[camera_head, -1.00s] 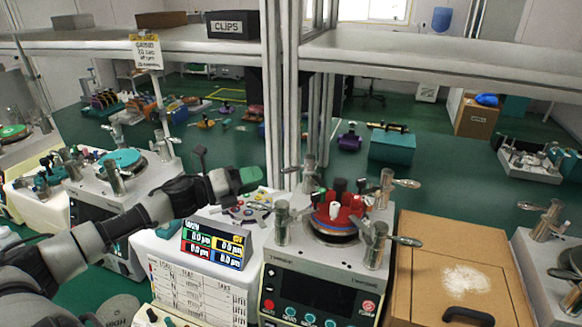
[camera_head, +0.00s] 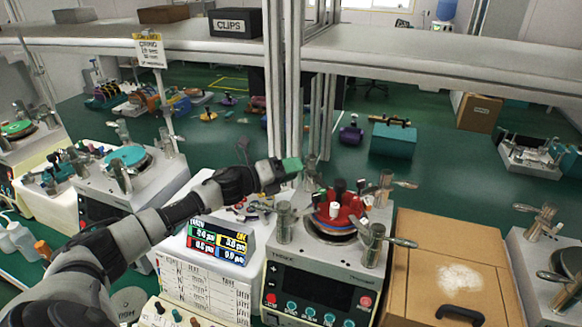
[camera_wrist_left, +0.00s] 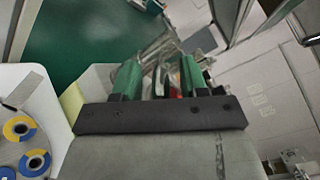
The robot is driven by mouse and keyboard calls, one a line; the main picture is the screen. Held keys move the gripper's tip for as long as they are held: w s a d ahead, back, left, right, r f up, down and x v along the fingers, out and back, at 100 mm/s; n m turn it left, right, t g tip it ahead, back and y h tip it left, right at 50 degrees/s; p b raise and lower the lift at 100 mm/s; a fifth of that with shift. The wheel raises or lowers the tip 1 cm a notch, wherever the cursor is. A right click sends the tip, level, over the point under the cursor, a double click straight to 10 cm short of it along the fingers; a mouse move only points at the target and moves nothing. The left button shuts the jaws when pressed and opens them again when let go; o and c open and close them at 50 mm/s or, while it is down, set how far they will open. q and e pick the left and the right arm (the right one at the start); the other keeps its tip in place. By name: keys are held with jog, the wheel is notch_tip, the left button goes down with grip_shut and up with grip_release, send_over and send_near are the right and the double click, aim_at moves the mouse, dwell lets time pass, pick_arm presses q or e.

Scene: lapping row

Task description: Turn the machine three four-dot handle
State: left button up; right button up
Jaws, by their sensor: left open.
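A grey lapping machine (camera_head: 318,262) stands at the centre, with a red fixture (camera_head: 337,208) on its round plate. Metal posts with lever handles ring the plate: front right (camera_head: 373,246), back right (camera_head: 384,188), front left (camera_head: 284,222) and back left (camera_head: 310,172). My left gripper (camera_head: 291,165) has green fingertips and is beside the back left post, at the machine's rear left. In the left wrist view the fingers (camera_wrist_left: 160,80) are apart, with blurred metal and red parts beyond them. My right gripper is out of view.
A display box (camera_head: 218,242) and a paper chart (camera_head: 203,284) stand left of the machine. A brown box (camera_head: 440,265) stands on its right. Upright shelf posts (camera_head: 272,100) rise behind my left gripper. Another machine with a teal plate (camera_head: 125,158) is further left.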

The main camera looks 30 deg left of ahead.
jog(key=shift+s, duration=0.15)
pick_arm(q)
grip_shut()
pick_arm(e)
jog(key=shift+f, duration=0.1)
